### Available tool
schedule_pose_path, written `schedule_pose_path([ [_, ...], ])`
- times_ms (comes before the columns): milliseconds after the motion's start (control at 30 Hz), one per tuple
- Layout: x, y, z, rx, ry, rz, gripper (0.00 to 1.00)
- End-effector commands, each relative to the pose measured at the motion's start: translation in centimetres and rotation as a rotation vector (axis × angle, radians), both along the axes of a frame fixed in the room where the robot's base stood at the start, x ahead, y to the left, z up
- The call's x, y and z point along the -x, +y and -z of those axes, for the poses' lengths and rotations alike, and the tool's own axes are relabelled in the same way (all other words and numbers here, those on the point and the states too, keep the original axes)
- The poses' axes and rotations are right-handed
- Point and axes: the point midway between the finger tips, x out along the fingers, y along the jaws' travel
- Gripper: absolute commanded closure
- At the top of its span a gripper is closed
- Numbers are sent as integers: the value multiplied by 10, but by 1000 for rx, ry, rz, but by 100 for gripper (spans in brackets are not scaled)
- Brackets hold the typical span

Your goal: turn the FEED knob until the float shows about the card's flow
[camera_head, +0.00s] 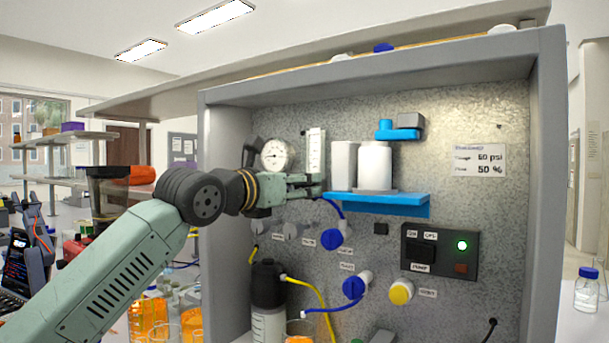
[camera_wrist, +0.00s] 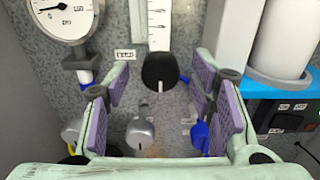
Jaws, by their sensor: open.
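The card (camera_head: 478,160) on the right of the panel reads gauge 60 psi and flow 50 %. The flow meter (camera_head: 316,148) is a clear upright tube with a scale; its lower part (camera_wrist: 158,22) shows in the wrist view, but I cannot make out the float. The FEED label (camera_wrist: 125,54) is beside a black knob (camera_wrist: 160,71) below the tube. My gripper (camera_head: 317,187) is open in front of the panel. In the wrist view its purple-padded fingers (camera_wrist: 161,88) stand either side of the black knob, apart from it. The knob is hidden in the head view.
A round gauge (camera_head: 277,154) is left of the tube. A blue shelf (camera_head: 375,203) with white canisters (camera_head: 375,167) sits close right of my gripper. Below are a silver knob (camera_wrist: 140,132), blue knobs (camera_head: 333,238) and a switch box (camera_head: 440,252) with a lit green lamp.

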Motion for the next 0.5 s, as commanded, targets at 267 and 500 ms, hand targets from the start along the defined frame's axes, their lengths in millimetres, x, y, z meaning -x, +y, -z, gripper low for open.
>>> schedule_pose_path([
  [267, -22, -15, -1, 1, -1, 1, 50],
  [500, -23, -16, 0, 1, -1, 1, 50],
])
